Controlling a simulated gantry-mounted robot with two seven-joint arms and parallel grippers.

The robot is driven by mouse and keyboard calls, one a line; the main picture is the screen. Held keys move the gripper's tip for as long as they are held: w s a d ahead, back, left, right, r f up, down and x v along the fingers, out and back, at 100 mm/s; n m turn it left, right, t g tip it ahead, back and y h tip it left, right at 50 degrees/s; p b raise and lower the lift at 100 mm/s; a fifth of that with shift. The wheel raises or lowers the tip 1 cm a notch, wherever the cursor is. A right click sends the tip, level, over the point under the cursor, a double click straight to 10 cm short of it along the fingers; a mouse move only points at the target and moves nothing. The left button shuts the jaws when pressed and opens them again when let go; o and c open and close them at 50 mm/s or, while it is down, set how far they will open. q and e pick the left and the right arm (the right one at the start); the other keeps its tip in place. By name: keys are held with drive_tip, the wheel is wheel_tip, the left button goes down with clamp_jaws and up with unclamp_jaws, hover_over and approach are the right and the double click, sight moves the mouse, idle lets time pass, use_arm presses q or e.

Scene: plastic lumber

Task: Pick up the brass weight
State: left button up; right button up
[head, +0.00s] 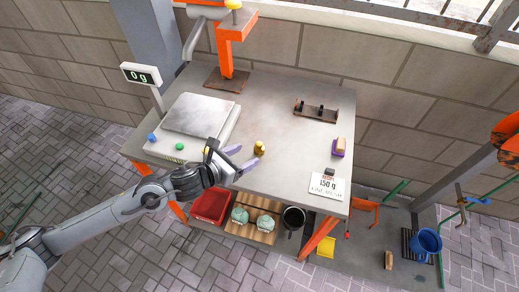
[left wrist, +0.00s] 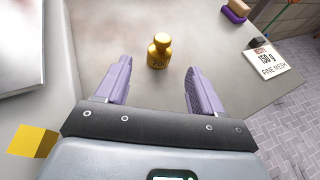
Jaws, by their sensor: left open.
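The brass weight (head: 260,149) stands upright on the grey table, right of the scale. In the left wrist view the brass weight (left wrist: 158,52) is a gold, knobbed cylinder just beyond the fingertips, roughly midway between them. My left gripper (head: 246,157) is open and empty, its purple fingers low over the table and pointing at the weight. In the left wrist view the two fingers of the left gripper (left wrist: 158,72) are spread wide, with bare table between them. My right gripper is not in view.
A scale (head: 200,116) with a "0 g" display (head: 141,75) stands left on the table (head: 290,92). A yellow block (left wrist: 34,142) lies close beside my left gripper. A "150 g" card (head: 327,184), a purple-based block (head: 339,148) and a dark rack (head: 316,110) are to the right.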

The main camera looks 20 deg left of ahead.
sight(257, 149)
use_arm(q)
drive_tip(key=shift+b+x, duration=0.4)
drive_tip(key=shift+x, duration=2.65)
drive_tip(key=shift+r, duration=0.1)
clamp_jaws()
